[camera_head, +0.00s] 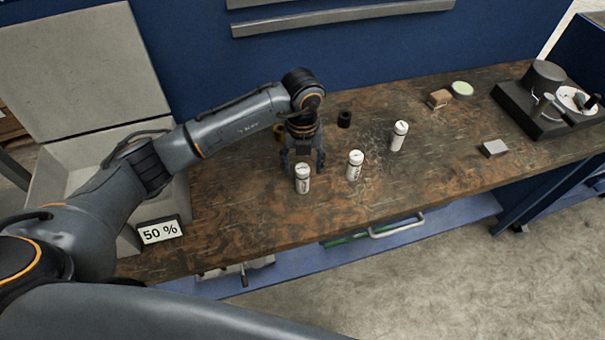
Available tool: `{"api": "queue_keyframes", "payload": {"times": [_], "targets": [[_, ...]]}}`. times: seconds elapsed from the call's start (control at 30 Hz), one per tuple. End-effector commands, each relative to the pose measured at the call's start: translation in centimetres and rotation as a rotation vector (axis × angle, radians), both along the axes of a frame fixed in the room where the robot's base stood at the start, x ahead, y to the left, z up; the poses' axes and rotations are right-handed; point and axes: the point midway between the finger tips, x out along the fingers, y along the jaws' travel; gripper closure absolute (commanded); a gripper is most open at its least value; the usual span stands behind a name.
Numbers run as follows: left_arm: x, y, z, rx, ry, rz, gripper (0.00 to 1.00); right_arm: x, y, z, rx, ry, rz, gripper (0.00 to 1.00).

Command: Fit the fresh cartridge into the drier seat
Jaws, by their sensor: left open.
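Three white cylindrical cartridges with dark print stand upright on the worn wooden bench: a left one (302,180), a middle one (355,166) and a right one (399,136). I cannot tell which is the fresh one. My left gripper (304,163) points down at the left cartridge, open, its fingers behind and to either side of that cartridge's top. I cannot tell whether they touch it. A light grey box with a raised lid (75,60) and a "50 %" display (160,231) stands at the left. No seat shows clearly; my left arm covers part of the box. My right gripper is out of view.
The bench between is clear.

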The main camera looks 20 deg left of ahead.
Motion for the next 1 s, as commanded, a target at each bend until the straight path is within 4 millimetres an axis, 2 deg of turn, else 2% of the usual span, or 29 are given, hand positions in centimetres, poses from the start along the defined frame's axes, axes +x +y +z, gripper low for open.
{"api": "queue_keyframes", "payload": {"times": [0.03, 0.2, 0.33, 0.47, 0.7, 0.77, 1.0], "targets": [[-0.3, 0.0, -0.4, 0.000, 0.006, 0.001, 0.40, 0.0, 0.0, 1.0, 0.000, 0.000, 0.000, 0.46], [-0.2, 0.0, -2.4, 0.000, 0.002, 0.000, 0.40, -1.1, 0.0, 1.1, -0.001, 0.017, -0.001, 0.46], [-0.1, 0.0, -2.8, 0.000, -0.001, 0.000, 0.40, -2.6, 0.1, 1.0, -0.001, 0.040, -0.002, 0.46], [-0.1, 0.0, -2.8, 0.000, -0.001, 0.000, 0.40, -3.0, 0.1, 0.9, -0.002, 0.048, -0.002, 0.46], [-0.1, 0.0, -2.7, 0.000, 0.000, 0.000, 0.89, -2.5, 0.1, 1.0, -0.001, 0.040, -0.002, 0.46], [-0.1, 0.0, -2.7, 0.000, 0.000, 0.000, 0.99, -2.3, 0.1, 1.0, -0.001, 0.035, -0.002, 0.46], [-0.1, 0.0, -2.7, 0.000, -0.001, 0.000, 1.00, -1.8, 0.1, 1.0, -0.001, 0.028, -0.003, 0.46]]}}
